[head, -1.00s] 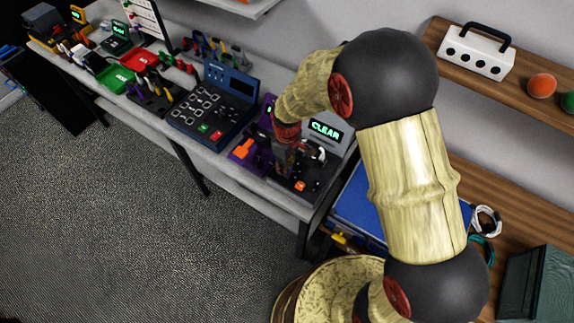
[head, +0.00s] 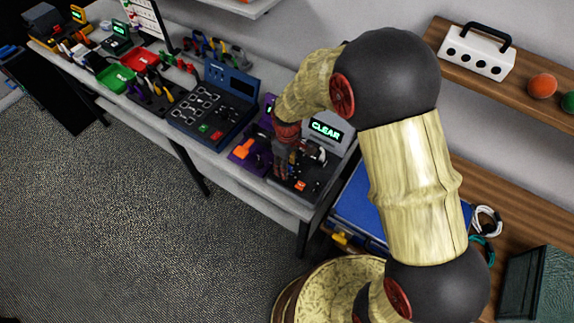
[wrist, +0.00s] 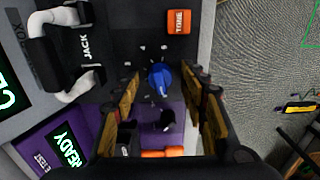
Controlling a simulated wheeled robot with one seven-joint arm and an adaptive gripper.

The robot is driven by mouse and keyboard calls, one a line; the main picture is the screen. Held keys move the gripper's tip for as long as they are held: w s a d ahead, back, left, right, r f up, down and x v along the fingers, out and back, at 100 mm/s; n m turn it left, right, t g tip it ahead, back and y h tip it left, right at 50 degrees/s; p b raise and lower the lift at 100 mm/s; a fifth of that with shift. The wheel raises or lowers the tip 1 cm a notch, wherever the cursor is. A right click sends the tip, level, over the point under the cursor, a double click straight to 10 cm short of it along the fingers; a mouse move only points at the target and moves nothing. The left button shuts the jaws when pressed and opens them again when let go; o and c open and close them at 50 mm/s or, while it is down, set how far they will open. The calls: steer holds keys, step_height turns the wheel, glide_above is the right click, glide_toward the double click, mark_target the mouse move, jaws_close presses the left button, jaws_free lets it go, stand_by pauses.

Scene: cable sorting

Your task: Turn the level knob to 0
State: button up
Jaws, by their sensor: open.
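A blue knob (wrist: 160,78) with a pale pointer mark stands on a dark panel in the wrist view, with small light marks around it. My gripper (wrist: 164,78) is open, its two tan-padded fingers on either side of and below the knob in the picture. I cannot tell whether either finger touches it. In the head view my gripper (head: 283,170) is over the grey unit (head: 335,128) whose screen reads CLEAR, and my arm hides the knob there. The knob's number labels are too small to read.
An orange TONE button (wrist: 179,21) and a white JACK handle (wrist: 62,52) flank the knob. A purple unit (wrist: 50,140) with a READY screen adjoins the panel.

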step_height(320, 180, up, 12)
steer(key=shift+f, duration=0.2)
stand_by(0.7)
steer(key=s+d+r+m+t+b, duration=0.2)
steer(key=s+d+r+m, duration=0.3)
steer(key=s, duration=0.5)
steer(key=s+d+r+m+t+b, duration=0.3)
steer(key=s+d+r+m+b, duration=0.1)
steer(key=s+d+r, duration=0.5)
steer(key=shift+s+d+r+m+t, duration=0.15)
steer(key=shift+s+r+m+t, duration=0.25)
steer(key=shift+m, duration=0.4)
